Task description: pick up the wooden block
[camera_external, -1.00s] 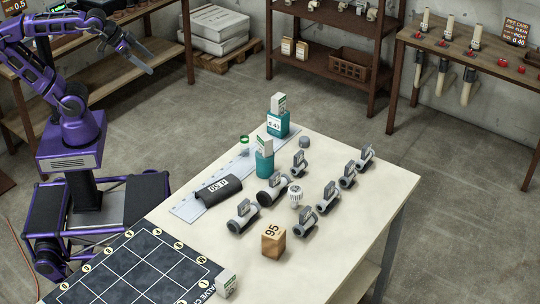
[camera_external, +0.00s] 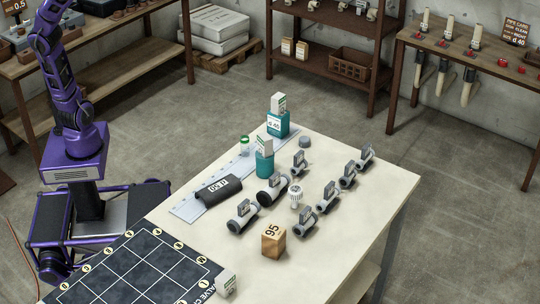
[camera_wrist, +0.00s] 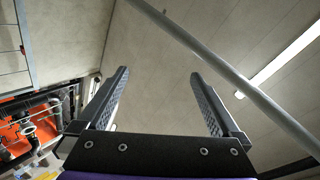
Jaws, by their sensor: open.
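The wooden block (camera_external: 273,240), a light brown cube marked 95, sits on the pale table (camera_external: 335,262) near its front edge. My gripper (camera_wrist: 160,95) shows in the wrist view with its two fingers wide apart and nothing between them. It points at the ceiling and a pipe. In the external view my arm rises out of the top left of the picture, so the gripper is out of sight there and far from the block.
Several grey pipe valves (camera_external: 305,222) stand behind and right of the block. A dark grid mat (camera_external: 130,270) lies to the left. The table right of the block is clear.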

